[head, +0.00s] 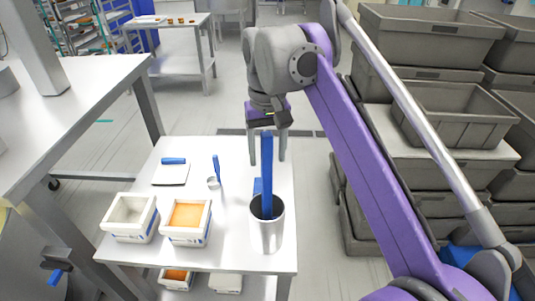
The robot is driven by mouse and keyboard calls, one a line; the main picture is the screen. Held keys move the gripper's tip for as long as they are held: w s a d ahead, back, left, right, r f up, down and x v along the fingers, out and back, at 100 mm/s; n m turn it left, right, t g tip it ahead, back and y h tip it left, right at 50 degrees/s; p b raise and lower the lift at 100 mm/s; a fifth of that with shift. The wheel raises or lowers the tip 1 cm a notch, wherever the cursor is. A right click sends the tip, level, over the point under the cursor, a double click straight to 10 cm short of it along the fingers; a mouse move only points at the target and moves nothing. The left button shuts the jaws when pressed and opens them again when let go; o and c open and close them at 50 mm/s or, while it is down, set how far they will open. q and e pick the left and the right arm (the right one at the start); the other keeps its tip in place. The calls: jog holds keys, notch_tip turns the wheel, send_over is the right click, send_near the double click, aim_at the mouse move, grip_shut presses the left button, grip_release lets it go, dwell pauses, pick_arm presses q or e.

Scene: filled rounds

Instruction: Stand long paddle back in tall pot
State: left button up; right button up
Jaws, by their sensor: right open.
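The long blue paddle (267,170) stands nearly upright with its lower end inside the tall steel pot (269,237), near the right front of the small white table. Its upper end rises in front of my right gripper (268,160). The right gripper points down with its two grey fingers apart, one on each side of the paddle in the picture. I cannot tell how far behind the paddle the fingers are. A shorter blue piece (257,187) shows beside the paddle at the pot's rim. My left gripper is not in view.
On the small table (233,253) are a blue-handled scraper (172,174), a small scoop (215,178), a white tub (130,214) and an orange-filled tub (187,216). Stacked grey crates (450,115) stand at right. A larger steel table (85,100) is at left.

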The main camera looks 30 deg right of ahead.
notch_tip(320, 180, up, 10)
jog(key=p, duration=0.2)
jog(key=shift+p, duration=0.4)
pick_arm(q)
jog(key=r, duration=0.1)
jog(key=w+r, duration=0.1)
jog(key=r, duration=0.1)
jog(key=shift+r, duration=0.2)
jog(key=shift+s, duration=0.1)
